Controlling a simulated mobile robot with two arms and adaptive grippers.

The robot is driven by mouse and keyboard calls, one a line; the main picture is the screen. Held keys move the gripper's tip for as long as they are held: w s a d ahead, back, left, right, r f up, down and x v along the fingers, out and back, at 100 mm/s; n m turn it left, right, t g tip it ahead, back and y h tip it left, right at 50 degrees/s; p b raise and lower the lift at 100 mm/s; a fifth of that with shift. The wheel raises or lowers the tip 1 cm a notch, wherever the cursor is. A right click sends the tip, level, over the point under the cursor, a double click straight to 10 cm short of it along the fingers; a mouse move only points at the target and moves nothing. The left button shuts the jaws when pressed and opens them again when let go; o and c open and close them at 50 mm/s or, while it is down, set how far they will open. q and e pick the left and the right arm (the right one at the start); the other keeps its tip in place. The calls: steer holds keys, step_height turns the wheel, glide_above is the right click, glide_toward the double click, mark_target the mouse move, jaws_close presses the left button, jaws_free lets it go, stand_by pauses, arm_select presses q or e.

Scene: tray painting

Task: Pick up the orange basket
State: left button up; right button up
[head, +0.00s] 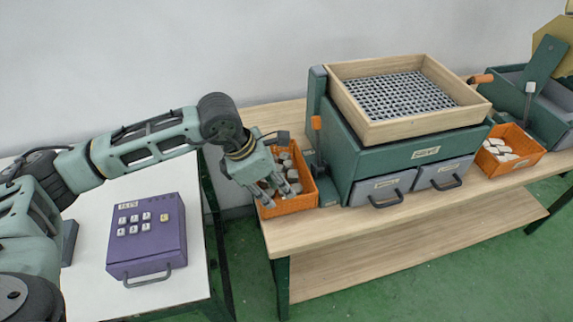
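An orange basket (300,204) holding several pale pieces stands at the left end of the wooden table, left of the green machine. My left gripper (277,200) is over the left part of this basket, pointing down, with its fingers spread apart. It hides part of the basket's left side and contents. I cannot tell whether the fingers touch the basket. A second orange basket (517,169) with several pale pieces stands on the table at the right of the machine. My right gripper is not in view.
A green machine (430,153) with a wooden sieve tray (360,122) on top and two grey drawers stands between the baskets. A purple button box (147,262) stands on the white table at left. Another green machine is at far right. The wooden lower shelf (400,250) is clear.

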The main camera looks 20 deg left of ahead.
mark_target(290, 213)
arm_select(q)
steer(key=p+x, duration=0.1)
steer(key=x, duration=0.1)
steer(key=d+p+x, duration=0.1)
steer(key=x, duration=0.2)
steer(key=shift+r, duration=0.1)
steer(key=shift+x, duration=1.1)
steer(key=shift+w, duration=0.1)
steer(key=c, duration=0.5)
jaws_close()
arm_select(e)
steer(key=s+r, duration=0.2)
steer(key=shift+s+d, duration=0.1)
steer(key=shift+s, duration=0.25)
arm_select(q)
steer(key=shift+w, duration=0.1)
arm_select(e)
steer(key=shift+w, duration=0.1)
